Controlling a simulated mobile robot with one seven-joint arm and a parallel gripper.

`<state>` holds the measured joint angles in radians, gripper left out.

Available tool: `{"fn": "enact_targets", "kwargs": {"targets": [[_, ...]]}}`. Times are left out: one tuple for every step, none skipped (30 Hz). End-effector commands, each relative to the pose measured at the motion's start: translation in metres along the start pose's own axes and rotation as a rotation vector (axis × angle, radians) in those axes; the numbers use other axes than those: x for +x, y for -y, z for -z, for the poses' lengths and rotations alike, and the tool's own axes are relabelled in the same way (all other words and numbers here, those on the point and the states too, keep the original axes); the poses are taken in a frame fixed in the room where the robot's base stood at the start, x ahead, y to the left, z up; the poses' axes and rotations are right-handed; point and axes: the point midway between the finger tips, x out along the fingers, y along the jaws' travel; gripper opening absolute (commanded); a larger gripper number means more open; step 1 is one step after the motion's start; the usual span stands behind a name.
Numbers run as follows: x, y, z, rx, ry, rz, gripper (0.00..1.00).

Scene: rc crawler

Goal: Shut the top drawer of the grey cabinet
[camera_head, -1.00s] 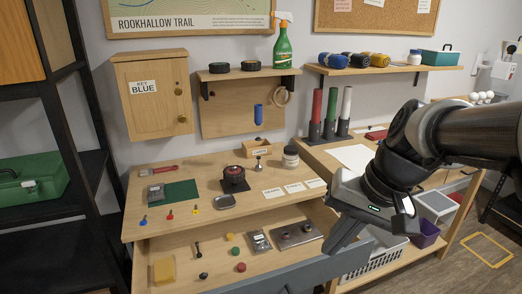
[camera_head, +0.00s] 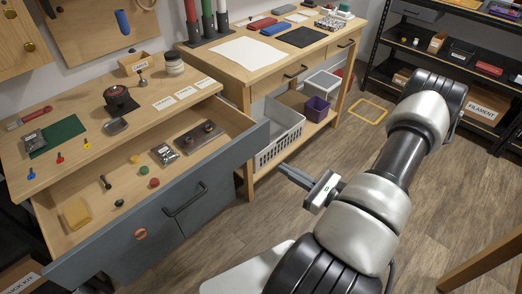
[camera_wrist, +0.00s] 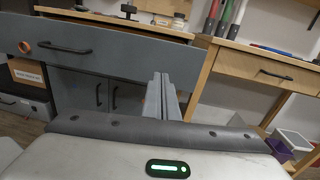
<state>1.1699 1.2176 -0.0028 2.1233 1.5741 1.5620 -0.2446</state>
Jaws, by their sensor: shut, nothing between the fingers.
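The top drawer (camera_head: 160,220) of the grey-fronted cabinet stands pulled out, with a dark bar handle (camera_head: 186,200) and an orange round spot on its front.
The worktop (camera_head: 75,105) above holds a black-and-red device, cards and small tools. To the right stands a wooden bench (camera_head: 262,72) with a white basket (camera_head: 280,135) and purple bin (camera_head: 316,109) below. Open wooden floor (camera_head: 330,150) lies in front and to the right.

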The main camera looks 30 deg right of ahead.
Motion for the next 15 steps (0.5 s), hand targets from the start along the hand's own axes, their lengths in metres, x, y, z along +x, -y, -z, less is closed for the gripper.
{"fn": "enact_targets", "kwargs": {"targets": [[-0.005, 0.003, 0.008, 0.026, 0.006, 0.043, 0.00], [-0.007, 0.005, 0.011, 0.034, 0.008, 0.060, 0.00], [-0.008, 0.007, 0.014, 0.042, 0.011, 0.077, 0.00], [-0.008, 0.008, 0.015, 0.045, 0.012, 0.084, 0.00], [-0.007, 0.008, 0.015, 0.046, 0.012, 0.088, 0.00], [-0.005, 0.008, 0.016, 0.047, 0.013, 0.089, 0.00], [-0.002, 0.009, 0.016, 0.047, 0.013, 0.088, 0.00], [0.002, 0.009, 0.016, 0.046, 0.012, 0.087, 0.00], [0.008, 0.009, 0.015, 0.046, 0.012, 0.085, 0.00], [0.013, 0.009, 0.015, 0.046, 0.012, 0.084, 0.00], [0.018, 0.009, 0.015, 0.046, 0.012, 0.084, 0.00], [0.027, 0.010, 0.015, 0.045, 0.013, 0.082, 0.00], [0.033, 0.010, 0.015, 0.045, 0.013, 0.083, 0.00], [0.040, 0.011, 0.015, 0.045, 0.013, 0.082, 0.00], [0.049, 0.011, 0.016, 0.044, 0.012, 0.082, 0.00]]}}
